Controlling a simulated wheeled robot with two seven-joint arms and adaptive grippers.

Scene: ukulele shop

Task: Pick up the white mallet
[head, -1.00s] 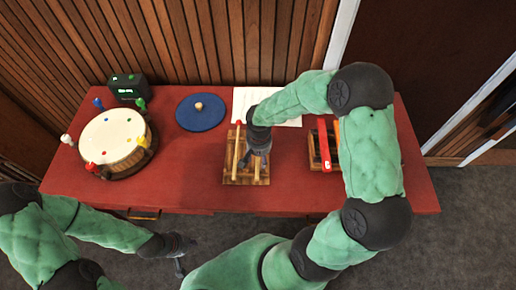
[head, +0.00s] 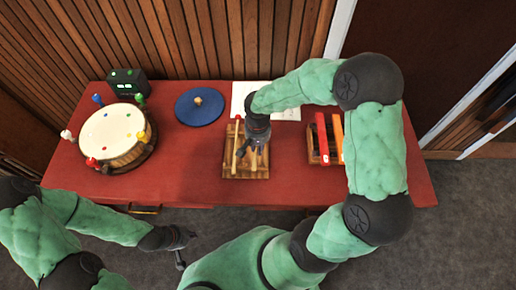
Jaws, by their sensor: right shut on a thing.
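A wooden rack (head: 232,172) on the red table holds pale wooden mallet sticks. The left stick (head: 236,145) has a red end at the back. My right gripper (head: 251,150) reaches down over the rack and is shut on a pale stick, the white mallet (head: 254,163). The gripper and wrist hide most of this mallet, its head included, so I cannot tell whether it is clear of the rack. My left gripper (head: 186,238) hangs in front of the table's front edge, away from the rack; its fingers are too small and dark to read.
A round drum-like board (head: 113,133) with coloured pegs stands at the left, a dark green box (head: 127,82) behind it. A blue disc (head: 200,108) and a white sheet (head: 288,113) lie at the back. Red and orange bars (head: 322,137) sit on another rack at the right.

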